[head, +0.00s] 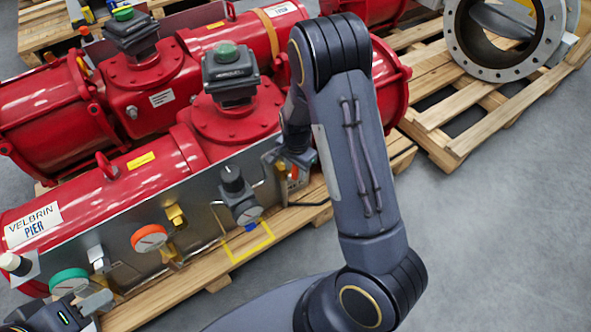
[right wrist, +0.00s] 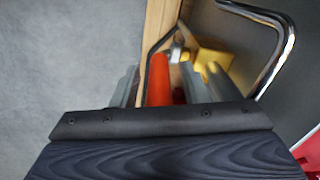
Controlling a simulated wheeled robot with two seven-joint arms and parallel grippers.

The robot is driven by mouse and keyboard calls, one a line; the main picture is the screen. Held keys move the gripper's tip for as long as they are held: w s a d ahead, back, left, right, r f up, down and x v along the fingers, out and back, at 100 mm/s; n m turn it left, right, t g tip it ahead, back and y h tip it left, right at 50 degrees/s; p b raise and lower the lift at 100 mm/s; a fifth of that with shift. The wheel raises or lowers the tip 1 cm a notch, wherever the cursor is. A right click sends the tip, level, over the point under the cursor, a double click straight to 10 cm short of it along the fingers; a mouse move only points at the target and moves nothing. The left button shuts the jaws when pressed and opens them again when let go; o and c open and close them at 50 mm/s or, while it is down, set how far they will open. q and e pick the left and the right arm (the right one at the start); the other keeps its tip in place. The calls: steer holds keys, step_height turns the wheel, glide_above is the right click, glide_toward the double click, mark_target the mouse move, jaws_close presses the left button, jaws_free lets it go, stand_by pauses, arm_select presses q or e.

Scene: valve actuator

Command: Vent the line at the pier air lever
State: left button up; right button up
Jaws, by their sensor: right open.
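The pier actuator is the front red cylinder, with a "VELBRIN PIER" label (head: 34,226). A grey panel (head: 120,240) runs along its front. My right gripper (head: 297,160) is at the panel's right end, mostly hidden by my forearm. In the right wrist view, an orange-red lever (right wrist: 159,78) stands between the two grey fingers of my open right gripper (right wrist: 170,88). Gaps show beside the lever; contact is not clear. A small red part also shows by the gripper in the head view (head: 294,172). My left gripper (head: 92,302) is at the lower left; its opening is unclear.
The panel carries a green round handle (head: 69,281), an orange round handle (head: 149,237) and a black-knobbed regulator (head: 233,181). In the right wrist view, a bent metal tube (right wrist: 284,50) and a brass fitting (right wrist: 213,62) are close by. Open floor (head: 490,240) lies to the right.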

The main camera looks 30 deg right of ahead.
jaws_close()
stand_by(0.3)
